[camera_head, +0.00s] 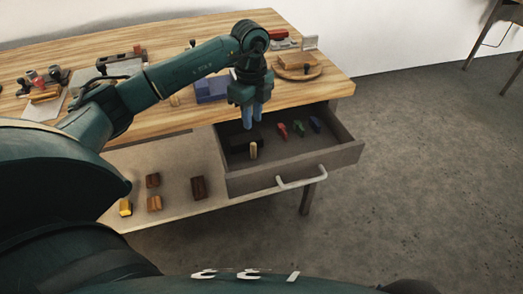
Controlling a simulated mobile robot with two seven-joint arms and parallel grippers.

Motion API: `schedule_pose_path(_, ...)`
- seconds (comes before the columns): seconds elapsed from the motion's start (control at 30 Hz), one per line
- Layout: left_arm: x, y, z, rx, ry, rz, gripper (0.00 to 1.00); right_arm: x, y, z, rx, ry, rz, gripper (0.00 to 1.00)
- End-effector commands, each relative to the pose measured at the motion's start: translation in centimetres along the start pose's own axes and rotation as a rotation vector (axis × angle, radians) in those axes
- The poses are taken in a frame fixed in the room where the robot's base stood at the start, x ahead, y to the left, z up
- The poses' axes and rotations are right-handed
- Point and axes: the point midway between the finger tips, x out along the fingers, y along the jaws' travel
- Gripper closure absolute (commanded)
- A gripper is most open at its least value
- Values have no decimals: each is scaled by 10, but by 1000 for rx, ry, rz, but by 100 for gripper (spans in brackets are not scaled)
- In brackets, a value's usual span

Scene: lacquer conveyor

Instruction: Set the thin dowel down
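My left gripper (252,117) reaches down over the open drawer (303,169), its blue fingers a little apart, with nothing visible between them. A short, pale wooden piece (253,150), which looks like the thin dowel, stands in the drawer just below and in front of the fingertips. A visible gap separates it from the fingers. It is beside a dark block (238,142); I cannot tell whether it sits in the block or in front of it. My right gripper is not in view.
Red (282,130), green (298,128) and blue (315,125) pieces lie further right in the drawer. A blue-violet box (211,89) and a round wooden board (298,71) stand on the workbench (180,118). Brown blocks (198,187) lie on the lower shelf (175,165).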

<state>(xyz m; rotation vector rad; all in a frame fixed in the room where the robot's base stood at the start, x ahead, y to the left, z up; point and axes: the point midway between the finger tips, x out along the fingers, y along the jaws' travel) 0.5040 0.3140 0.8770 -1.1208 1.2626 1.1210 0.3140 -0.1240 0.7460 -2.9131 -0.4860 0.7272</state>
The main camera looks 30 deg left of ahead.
Motion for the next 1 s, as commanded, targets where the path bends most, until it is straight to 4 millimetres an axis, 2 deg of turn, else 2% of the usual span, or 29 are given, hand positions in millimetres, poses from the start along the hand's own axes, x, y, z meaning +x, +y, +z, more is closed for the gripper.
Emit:
schedule_pose_path(0.07, 0, 0, -1, 4, 5, 0, 76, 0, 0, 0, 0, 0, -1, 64)
schedule_pose_path(0.13, 6, 1, -12, 37, 39, 0, 76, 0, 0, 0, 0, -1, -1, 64)
schedule_pose_path(0.17, 11, 2, -21, 62, 70, -2, 76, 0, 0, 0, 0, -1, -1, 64)
schedule_pose_path(0.23, 26, 6, -55, 157, 186, -15, 76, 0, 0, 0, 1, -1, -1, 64)
schedule_pose_path(0.27, 33, 10, -74, 207, 256, -24, 76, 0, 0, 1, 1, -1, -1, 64)
schedule_pose_path(0.37, 49, 30, -156, 383, 571, -94, 76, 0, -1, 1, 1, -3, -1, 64)
schedule_pose_path(0.4, 49, 41, -193, 440, 730, -144, 76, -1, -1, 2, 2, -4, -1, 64)
schedule_pose_path(0.47, 38, 57, -243, 484, 973, -246, 76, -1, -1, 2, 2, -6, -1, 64)
schedule_pose_path(0.5, 26, 66, -270, 482, 1127, -329, 76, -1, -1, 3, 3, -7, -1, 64)
schedule_pose_path(0.6, -10, 78, -307, 352, 1448, -564, 76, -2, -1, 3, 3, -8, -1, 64)
schedule_pose_path(0.67, -29, 77, -312, 200, 1581, -707, 76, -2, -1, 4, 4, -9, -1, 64)
schedule_pose_path(0.7, -36, 75, -308, 71, 1638, -797, 76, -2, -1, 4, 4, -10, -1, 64)
schedule_pose_path(0.77, -39, 69, -296, -151, 1674, -911, 76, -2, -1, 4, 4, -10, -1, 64)
schedule_pose_path(0.87, -18, 66, -263, -554, 1608, -1016, 76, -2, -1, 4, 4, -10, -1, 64)
schedule_pose_path(0.93, 13, 74, -240, -814, 1493, -1014, 76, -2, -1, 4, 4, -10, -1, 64)
schedule_pose_path(1.0, 48, 90, -224, -1020, 1360, -956, 76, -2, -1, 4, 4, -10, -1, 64)
